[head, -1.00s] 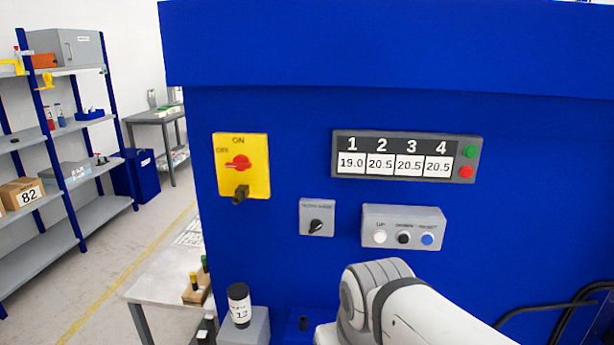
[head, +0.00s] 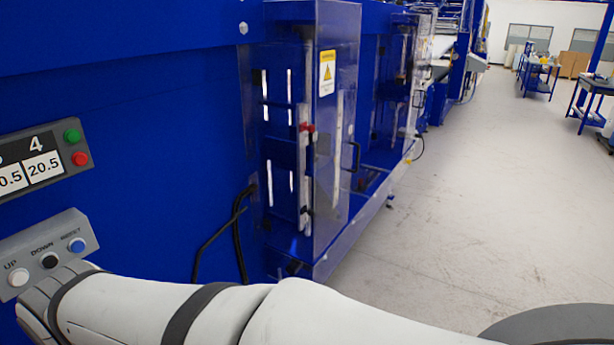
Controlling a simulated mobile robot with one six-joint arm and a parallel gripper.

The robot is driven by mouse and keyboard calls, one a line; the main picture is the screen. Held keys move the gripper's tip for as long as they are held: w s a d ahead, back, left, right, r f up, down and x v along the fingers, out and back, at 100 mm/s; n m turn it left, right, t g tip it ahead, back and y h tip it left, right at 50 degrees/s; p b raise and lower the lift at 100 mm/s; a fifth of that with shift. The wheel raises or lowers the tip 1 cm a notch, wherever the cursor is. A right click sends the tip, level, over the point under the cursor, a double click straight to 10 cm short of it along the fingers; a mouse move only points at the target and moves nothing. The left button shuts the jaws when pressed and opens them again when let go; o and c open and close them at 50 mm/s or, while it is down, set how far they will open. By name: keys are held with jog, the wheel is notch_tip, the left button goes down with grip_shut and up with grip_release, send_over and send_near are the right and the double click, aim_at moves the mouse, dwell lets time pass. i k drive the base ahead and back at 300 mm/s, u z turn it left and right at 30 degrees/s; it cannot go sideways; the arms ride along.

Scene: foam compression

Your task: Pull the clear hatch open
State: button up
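The clear hatch (head: 338,120) is a transparent panel with a yellow warning label (head: 327,73), on the side of the blue machine right of its front face. A dark handle (head: 351,157) shows near its right edge. I cannot tell for certain whether the hatch is fully closed.
The blue machine front (head: 130,130) fills the left, with a button box (head: 48,250) and a number display (head: 40,160). Dark cables (head: 238,235) hang below the hatch's left side. The floor (head: 460,200) on the right is open, with blue tables (head: 540,78) far back.

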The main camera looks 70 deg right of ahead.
aim_at(362, 176)
jog(key=z, duration=3.25)
jog(key=i, duration=2.6)
jog(key=u, duration=0.75)
jog(key=k, duration=0.8)
jog(key=u, duration=0.1)
jog(key=i, duration=0.35)
jog(key=z, duration=0.1)
